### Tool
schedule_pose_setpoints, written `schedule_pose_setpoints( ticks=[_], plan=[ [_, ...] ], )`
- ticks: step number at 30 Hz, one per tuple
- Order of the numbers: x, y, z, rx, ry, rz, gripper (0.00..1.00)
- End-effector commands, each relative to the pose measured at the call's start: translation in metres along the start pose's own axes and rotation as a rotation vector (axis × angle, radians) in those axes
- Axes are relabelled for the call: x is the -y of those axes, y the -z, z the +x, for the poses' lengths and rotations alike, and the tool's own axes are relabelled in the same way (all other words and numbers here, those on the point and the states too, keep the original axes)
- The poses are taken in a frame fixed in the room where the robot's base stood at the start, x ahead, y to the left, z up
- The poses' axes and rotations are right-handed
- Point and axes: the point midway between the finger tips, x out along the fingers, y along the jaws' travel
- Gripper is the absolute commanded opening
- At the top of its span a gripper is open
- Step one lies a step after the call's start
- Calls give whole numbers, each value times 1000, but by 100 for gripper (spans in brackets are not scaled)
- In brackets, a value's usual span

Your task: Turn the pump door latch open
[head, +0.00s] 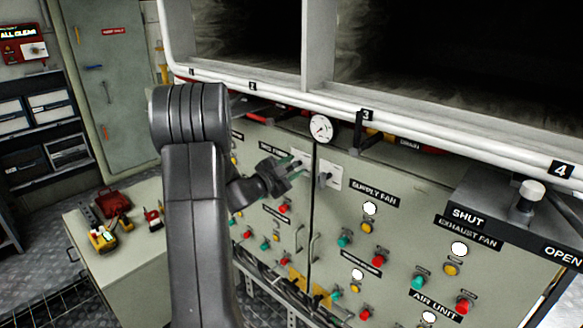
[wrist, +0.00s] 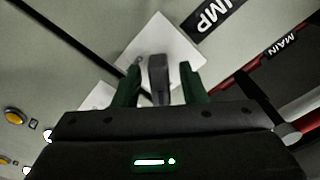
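The pump door latch (wrist: 158,72) is a grey handle on a white square plate (wrist: 178,42), beside a black label ending in "UMP" (wrist: 215,12). In the wrist view, my gripper (wrist: 158,80) has its green fingers on either side of the handle. A gap shows between the handle and each finger, so it looks open and not clamped. In the head view, my gripper (head: 298,163) is at the right edge of the left cabinet door, in front of the latch plate (head: 308,157), and hides most of the handle.
A second latch (head: 326,175) on a white plate sits just across the door seam. Buttons and lamps cover the doors; door pulls (head: 299,238) stand out below. A white rail (head: 260,88) and gauge (head: 321,128) are above. A bench (head: 130,255) with tools stands left.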

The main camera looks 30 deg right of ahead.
Motion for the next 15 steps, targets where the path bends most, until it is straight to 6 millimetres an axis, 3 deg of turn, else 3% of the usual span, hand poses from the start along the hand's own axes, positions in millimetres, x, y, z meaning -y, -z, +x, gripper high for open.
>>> schedule_pose_setpoints(
  ticks=[2,8,15],
  plan=[
    [0,0,0,0,0,0,38],
    [0,0,0,0,0,0,0],
    [-1,-1,0,0,0,11,0]
  ],
)
